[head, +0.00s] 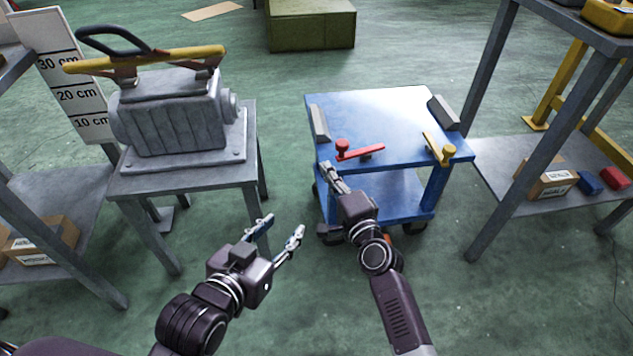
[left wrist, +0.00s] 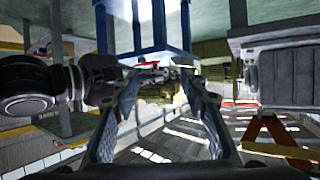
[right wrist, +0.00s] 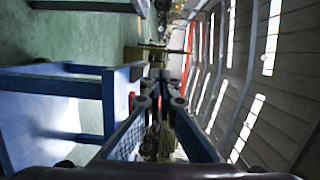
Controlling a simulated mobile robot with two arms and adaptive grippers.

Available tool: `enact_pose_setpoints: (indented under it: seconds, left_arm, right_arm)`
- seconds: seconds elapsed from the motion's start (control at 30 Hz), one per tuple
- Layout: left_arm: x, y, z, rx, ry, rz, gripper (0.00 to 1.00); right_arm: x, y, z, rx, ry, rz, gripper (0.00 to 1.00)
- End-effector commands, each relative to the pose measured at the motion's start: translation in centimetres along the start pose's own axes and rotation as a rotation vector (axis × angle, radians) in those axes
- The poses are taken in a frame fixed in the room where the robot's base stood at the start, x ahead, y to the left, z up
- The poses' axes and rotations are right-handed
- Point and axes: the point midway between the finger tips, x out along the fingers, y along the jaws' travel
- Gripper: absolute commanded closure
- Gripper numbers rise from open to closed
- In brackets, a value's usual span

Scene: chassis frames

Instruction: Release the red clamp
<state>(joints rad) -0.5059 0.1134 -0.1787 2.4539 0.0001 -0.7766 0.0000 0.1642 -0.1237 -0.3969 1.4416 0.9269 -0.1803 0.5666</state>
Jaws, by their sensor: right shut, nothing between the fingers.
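The red clamp (head: 362,152) sits at the near edge of the blue cart's top (head: 375,110). Its red bar lies nearly level, with a round red knob at its left end. My right gripper (head: 327,170) is shut and empty, just left of and below the knob. I cannot tell whether it touches the knob or the cart. In the right wrist view its fingers (right wrist: 160,82) are close together beside the cart edge. My left gripper (head: 283,228) is open and empty, in the air between the grey table and the cart. Its spread fingers show in the left wrist view (left wrist: 166,80).
A yellow clamp (head: 437,148) sits at the cart's right corner. Two grey blocks stand on the cart's left and right sides. A grey machine (head: 175,112) with a yellow lifting bar (head: 150,60) rests on a table at left. Shelves (head: 548,165) flank both sides.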

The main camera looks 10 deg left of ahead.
Motion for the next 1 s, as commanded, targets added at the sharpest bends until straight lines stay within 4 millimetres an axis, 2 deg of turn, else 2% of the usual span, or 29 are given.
enact_pose_setpoints:
  seconds: [0.2,0.4,0.6,1.0]
  left_arm:
    - [-1.4,-0.7,4.7,-0.001,-0.215,-0.014,0.60]
    - [-2.7,-1.0,7.6,-0.003,-0.340,-0.021,0.60]
    - [-3.2,-1.1,8.6,-0.004,-0.384,-0.023,0.60]
    - [-3.2,-1.1,8.6,-0.004,-0.384,-0.023,0.60]
  right_arm:
    - [-1.8,-0.3,2.4,0.002,-0.001,0.001,1.00]
    - [-2.9,-0.3,3.9,0.000,0.000,0.001,1.00]
    - [-3.3,-0.3,4.4,0.000,0.000,0.000,1.00]
    - [-3.3,-0.2,4.4,0.000,0.000,0.000,1.00]
